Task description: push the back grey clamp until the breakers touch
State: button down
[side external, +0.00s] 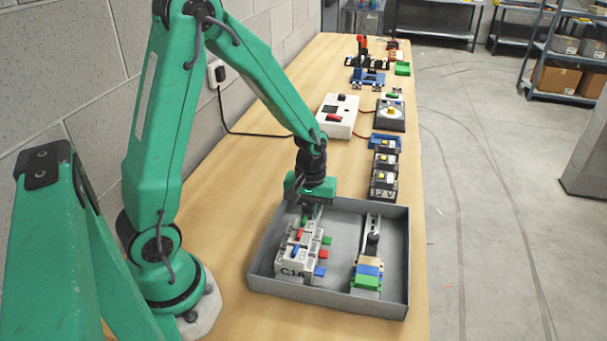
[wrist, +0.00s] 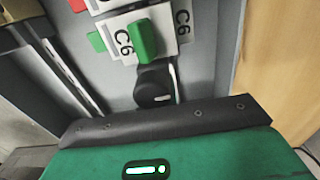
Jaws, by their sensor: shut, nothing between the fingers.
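White breakers (side external: 296,264) stand in a row along the left side of the grey tray, with blue, red and green levers. The front one is marked C16. In the wrist view the breaker with the green lever (wrist: 128,33) is marked C6. My gripper (side external: 313,212) is shut and empty, pointing down at the back end of this row. In the wrist view its dark fingers (wrist: 155,86) are just beside the green-lever breaker; I cannot tell whether they touch. The back grey clamp is not distinguishable, probably hidden by my gripper. Gaps between the breakers are unclear.
The grey tray (side external: 398,268) has raised walls around the row. A second rail (side external: 374,222) in its right half carries a dark clamp and beige, blue and green blocks (side external: 367,279). Beyond the tray stand dark boxes (side external: 384,162) and a white box (side external: 337,114).

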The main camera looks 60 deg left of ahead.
jog(key=shift+s+d, duration=0.9)
jog(key=shift+s, duration=0.1)
jog(key=shift+w+a, duration=0.15)
jog(key=shift+w, duration=0.05)
jog(key=shift+w+a, duration=0.3)
dwell(0.3)
jog(key=shift+r, duration=0.15)
jog(key=shift+r, duration=4.85)
jog(key=shift+r, duration=0.1)
